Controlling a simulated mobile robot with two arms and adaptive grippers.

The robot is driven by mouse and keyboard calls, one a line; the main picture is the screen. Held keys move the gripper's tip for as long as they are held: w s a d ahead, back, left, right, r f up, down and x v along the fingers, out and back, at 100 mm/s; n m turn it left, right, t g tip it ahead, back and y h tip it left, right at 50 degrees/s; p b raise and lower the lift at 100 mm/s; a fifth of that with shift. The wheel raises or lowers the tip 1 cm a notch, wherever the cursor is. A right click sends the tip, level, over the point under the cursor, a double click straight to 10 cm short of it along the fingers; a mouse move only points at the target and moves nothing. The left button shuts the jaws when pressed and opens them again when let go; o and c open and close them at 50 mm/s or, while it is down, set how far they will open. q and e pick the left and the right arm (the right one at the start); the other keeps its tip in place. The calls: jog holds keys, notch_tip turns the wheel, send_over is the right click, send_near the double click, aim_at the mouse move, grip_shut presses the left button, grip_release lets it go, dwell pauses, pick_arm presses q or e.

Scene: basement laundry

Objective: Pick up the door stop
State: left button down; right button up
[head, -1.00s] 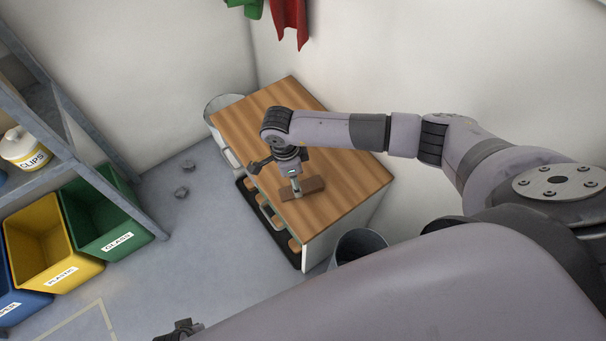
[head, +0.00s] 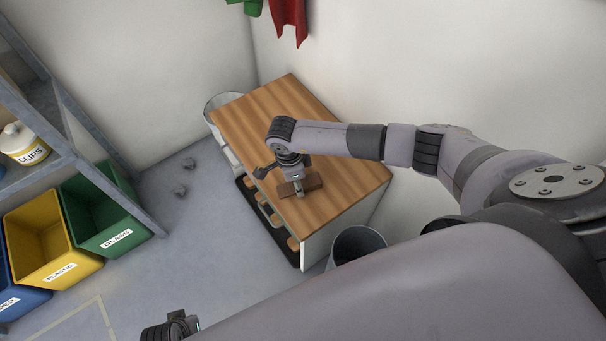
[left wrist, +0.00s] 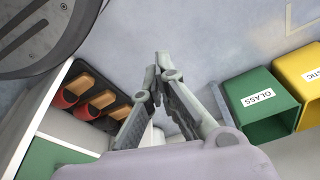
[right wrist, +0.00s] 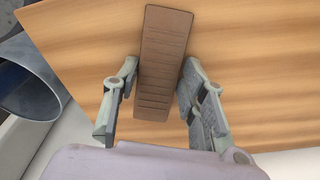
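The door stop is a brown ridged wedge (right wrist: 165,50) lying on the wooden top of a cabinet. In the head view it (head: 314,181) is partly hidden by my right gripper (head: 298,188). In the right wrist view my right gripper (right wrist: 160,72) is open, with one finger on each side of the wedge. A gap shows at the left finger; the right finger is very close to the wedge, and I cannot tell if it touches. My left gripper (left wrist: 158,62) is shut and empty, its fingertips together, away from the cabinet; it also shows in the head view (head: 178,325).
The wooden cabinet top (head: 260,115) is otherwise bare. A grey bucket (head: 358,245) stands at its near right side. A black tray with shoes (left wrist: 98,92) lies at its front. Green (head: 105,215) and yellow (head: 50,240) bins stand left, under a shelf. Walls close in behind.

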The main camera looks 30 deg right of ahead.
jog(key=shift+s, duration=0.1)
jog(key=c, duration=0.7)
